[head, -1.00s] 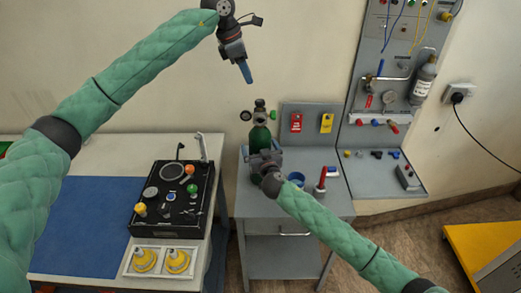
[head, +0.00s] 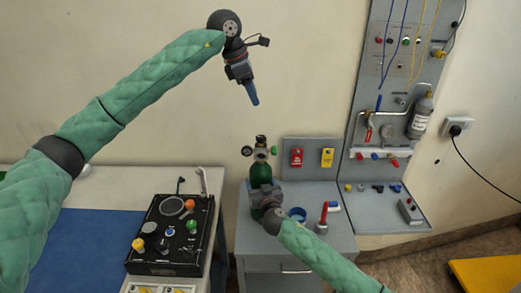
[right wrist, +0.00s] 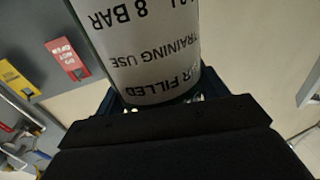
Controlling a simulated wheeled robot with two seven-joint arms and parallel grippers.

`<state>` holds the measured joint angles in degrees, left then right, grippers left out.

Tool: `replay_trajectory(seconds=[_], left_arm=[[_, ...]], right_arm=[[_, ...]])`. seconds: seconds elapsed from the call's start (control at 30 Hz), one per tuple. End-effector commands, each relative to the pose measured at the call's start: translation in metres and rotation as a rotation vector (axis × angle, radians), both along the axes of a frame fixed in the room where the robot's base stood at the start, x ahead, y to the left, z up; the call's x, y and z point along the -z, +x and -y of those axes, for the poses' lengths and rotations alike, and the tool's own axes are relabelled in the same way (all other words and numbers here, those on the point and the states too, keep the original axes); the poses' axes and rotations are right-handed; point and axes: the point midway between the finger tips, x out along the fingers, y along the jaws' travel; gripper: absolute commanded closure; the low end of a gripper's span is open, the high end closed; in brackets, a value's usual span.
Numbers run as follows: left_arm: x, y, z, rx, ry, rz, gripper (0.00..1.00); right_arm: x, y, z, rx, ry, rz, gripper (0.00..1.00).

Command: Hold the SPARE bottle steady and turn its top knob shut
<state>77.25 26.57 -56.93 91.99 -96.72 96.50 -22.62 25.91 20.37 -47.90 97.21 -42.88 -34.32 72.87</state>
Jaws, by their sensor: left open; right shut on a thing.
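A green bottle (head: 260,173) stands upright at the back left of the grey cart top, with a gauge and a dark knob (head: 261,139) on top. My right gripper (head: 265,194) is shut around its lower body. In the right wrist view the bottle's white label (right wrist: 150,55) is close, its text upside down, reading "training use" and "8 bar"; the word SPARE does not show. My left gripper (head: 252,94) is open and empty, pointing down above the knob, clear of it. It is seen nearly edge-on, so the gap between its fingers is hidden.
A black control box (head: 172,235) stands on the left table. On the cart (head: 340,243) are a blue ring-shaped thing (head: 297,213) and a red-handled item (head: 323,216). Red (head: 296,157) and yellow (head: 327,157) tags hang behind. A grey bottle (head: 421,115) is on the wall panel.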

Motion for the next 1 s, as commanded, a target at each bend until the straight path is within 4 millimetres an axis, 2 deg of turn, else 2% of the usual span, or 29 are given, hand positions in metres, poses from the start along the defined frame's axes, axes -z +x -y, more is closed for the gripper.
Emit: replay_trajectory(seconds=[0.03, 0.1, 0.23, 0.37, 0.5, 0.7, 0.83, 1.0], left_arm=[[-0.021, -0.005, 0.018, 0.024, -0.002, 0.027, 0.49], [-0.036, -0.013, 0.044, 0.059, 0.012, 0.051, 0.49], [-0.047, -0.033, 0.098, 0.131, 0.068, 0.085, 0.49], [-0.043, -0.055, 0.150, 0.200, 0.147, 0.112, 0.49], [-0.025, -0.078, 0.199, 0.266, 0.253, 0.138, 0.49], [0.013, -0.107, 0.253, 0.345, 0.429, 0.176, 0.49], [0.044, -0.121, 0.275, 0.381, 0.564, 0.203, 0.49], [0.087, -0.132, 0.288, 0.415, 0.762, 0.243, 0.49]], right_arm=[[0.000, 0.000, 0.000, 0.000, -0.001, 0.000, 0.99], [0.000, 0.000, 0.000, 0.000, -0.001, 0.000, 0.99], [0.000, 0.000, 0.000, 0.000, -0.001, 0.000, 0.99], [0.000, 0.000, 0.000, 0.001, -0.001, 0.000, 0.99], [0.000, 0.000, 0.000, 0.001, -0.001, 0.000, 0.99], [0.000, 0.000, 0.000, 0.000, -0.001, 0.000, 0.99], [0.000, 0.000, 0.000, 0.001, -0.001, 0.000, 0.99], [0.000, 0.000, 0.000, 0.001, -0.001, 0.000, 0.99]])
